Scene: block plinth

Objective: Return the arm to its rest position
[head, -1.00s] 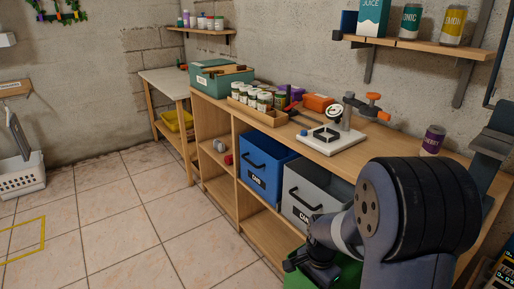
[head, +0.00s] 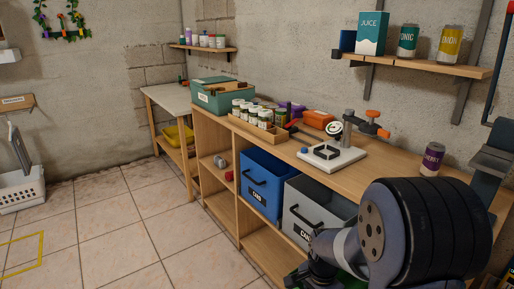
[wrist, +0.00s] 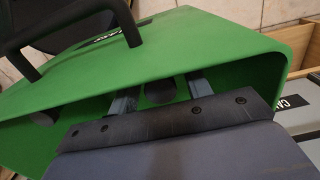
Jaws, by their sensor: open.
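My arm rises at the lower right of the head view, bent over the front of the shelf unit. My gripper (wrist: 160,95) shows in the wrist view as two grey fingers set apart, with nothing seen between them. The fingers point into the opening of a green bin (wrist: 225,42) with a black handle. I cannot tell whether they touch it. In the head view only a little of the green bin shows around my wrist, and the fingertips are out of sight.
The long wooden bench (head: 388,172) carries a white-based fixture (head: 333,158), jars and a purple can (head: 432,159). A blue bin (head: 266,186) and a grey bin (head: 310,213) sit in the shelf unit below. A wall shelf (head: 420,64) holds cans and a carton.

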